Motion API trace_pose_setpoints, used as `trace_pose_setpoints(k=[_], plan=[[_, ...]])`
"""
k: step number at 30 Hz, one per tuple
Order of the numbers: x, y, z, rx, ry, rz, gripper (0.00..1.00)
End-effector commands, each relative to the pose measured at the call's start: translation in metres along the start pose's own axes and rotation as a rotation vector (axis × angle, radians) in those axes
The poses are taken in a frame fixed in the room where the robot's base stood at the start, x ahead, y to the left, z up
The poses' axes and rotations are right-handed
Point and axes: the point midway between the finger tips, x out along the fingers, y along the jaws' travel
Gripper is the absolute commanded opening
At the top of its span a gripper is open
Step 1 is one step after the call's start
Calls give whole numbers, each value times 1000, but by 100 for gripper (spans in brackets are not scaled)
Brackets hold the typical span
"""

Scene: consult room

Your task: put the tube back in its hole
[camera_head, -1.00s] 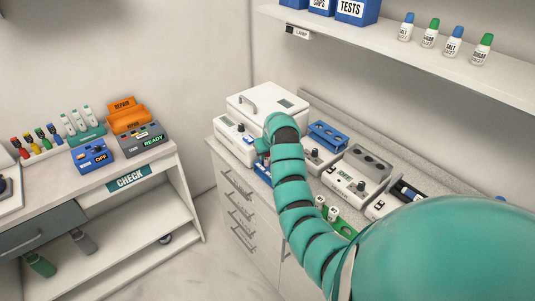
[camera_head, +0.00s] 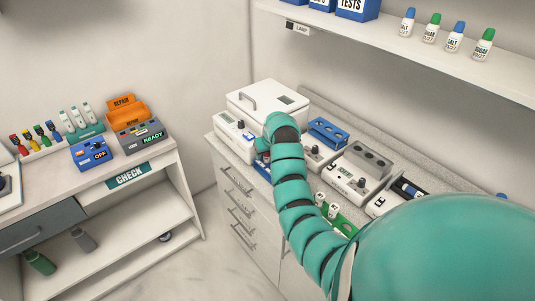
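My teal arm reaches over the right counter. Its end bends down beside the white lidded machine, and my gripper (camera_head: 262,145) is mostly hidden there. I cannot see its fingertips or anything held in them. A blue rack (camera_head: 262,167) shows only in part below it, behind the arm. A green rack (camera_head: 346,227) with white-capped tubes (camera_head: 334,210) stands nearer, partly covered by my arm. A blue block with holes (camera_head: 328,132) stands right of the arm. I cannot tell which tube or which hole the task means.
A white lidded machine (camera_head: 262,100) stands at the counter's far end, with a white device (camera_head: 233,135) before it. A white device with round holes (camera_head: 360,172) stands right of my arm. A shelf (camera_head: 400,50) with bottles overhangs the counter. The left bench (camera_head: 60,175) holds racks.

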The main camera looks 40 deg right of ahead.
Motion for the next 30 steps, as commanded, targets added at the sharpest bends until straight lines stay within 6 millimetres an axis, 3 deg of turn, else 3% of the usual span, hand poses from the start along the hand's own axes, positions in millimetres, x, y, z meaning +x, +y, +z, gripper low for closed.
trace_pose_setpoints(k=[11,24,30], plan=[[-16,0,-1,1,5,1,53],[-81,0,-2,1,5,-1,53],[-102,0,-1,1,-1,-3,53]])
